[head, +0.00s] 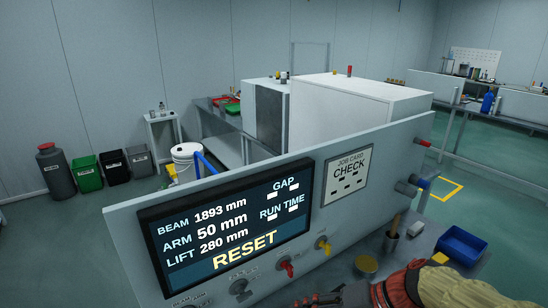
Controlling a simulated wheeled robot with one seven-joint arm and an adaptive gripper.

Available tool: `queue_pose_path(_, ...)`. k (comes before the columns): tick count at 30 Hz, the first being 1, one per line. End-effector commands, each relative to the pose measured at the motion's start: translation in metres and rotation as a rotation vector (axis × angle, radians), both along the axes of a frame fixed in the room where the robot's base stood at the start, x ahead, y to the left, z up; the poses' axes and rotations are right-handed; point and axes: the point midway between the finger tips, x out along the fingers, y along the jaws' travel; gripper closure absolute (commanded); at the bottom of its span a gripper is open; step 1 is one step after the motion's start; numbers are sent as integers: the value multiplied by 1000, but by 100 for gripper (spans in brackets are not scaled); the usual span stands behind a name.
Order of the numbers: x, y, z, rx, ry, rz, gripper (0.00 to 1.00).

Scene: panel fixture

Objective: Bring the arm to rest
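The panel fixture (322,240) stands in front of me, a pale grey box face slanting up to the right. Its dark display (228,232) reads BEAM 1893 mm, ARM 50 mm, LIFT 280 mm and RESET in yellow. My arm comes in from the bottom right. My gripper (318,299) shows as small dark parts at the bottom edge, below the yellow knob. It is partly cut off, and its fingers cannot be made out. I see nothing clearly held in it.
A job card (347,175) reading CHECK is on the panel. A blue bin (462,245), a yellow-topped tin (366,266) and a cup with a wooden handle (391,240) stand on the bench near my arm. Open green floor lies to the right.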

Motion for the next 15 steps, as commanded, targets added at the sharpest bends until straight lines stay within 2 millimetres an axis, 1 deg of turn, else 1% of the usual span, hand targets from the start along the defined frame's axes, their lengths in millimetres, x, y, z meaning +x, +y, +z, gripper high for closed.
queue_pose_path(1, -17, -2, 7, -83, -12, 28, 45)
queue_pose_path(3, -37, -11, 11, -198, -25, 48, 45)
queue_pose_path(6, -61, -29, 19, -362, -62, 59, 45)
queue_pose_path(10, -81, -59, 34, -561, -145, 45, 45)
queue_pose_path(15, -93, -91, 57, -743, -262, -2, 45)
